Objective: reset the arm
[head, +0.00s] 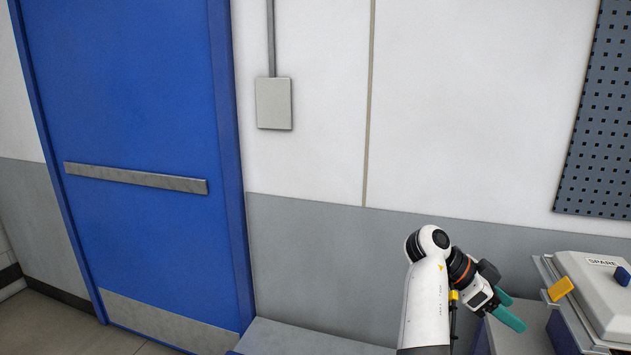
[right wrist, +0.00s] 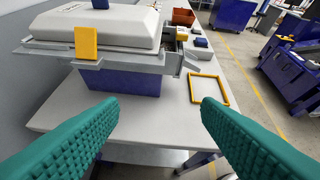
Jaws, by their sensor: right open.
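My right gripper (head: 509,308) is in the lower right of the head view, at the end of my white right arm. Its green fingers also show in the right wrist view (right wrist: 158,118), wide apart with nothing between them. It is open and empty, in front of the grey and blue box marked SPARE (head: 600,285). That box also shows in the right wrist view (right wrist: 100,32), standing on a light table beyond the fingers. My left gripper is not in view.
In the right wrist view a yellow square frame (right wrist: 208,103) lies on the table (right wrist: 160,113), right of the box. An orange-brown bin (right wrist: 184,17) stands farther back. Blue cabinets (right wrist: 293,75) stand across the floor. The head view shows a blue door (head: 130,130) and a perforated panel (head: 603,120).

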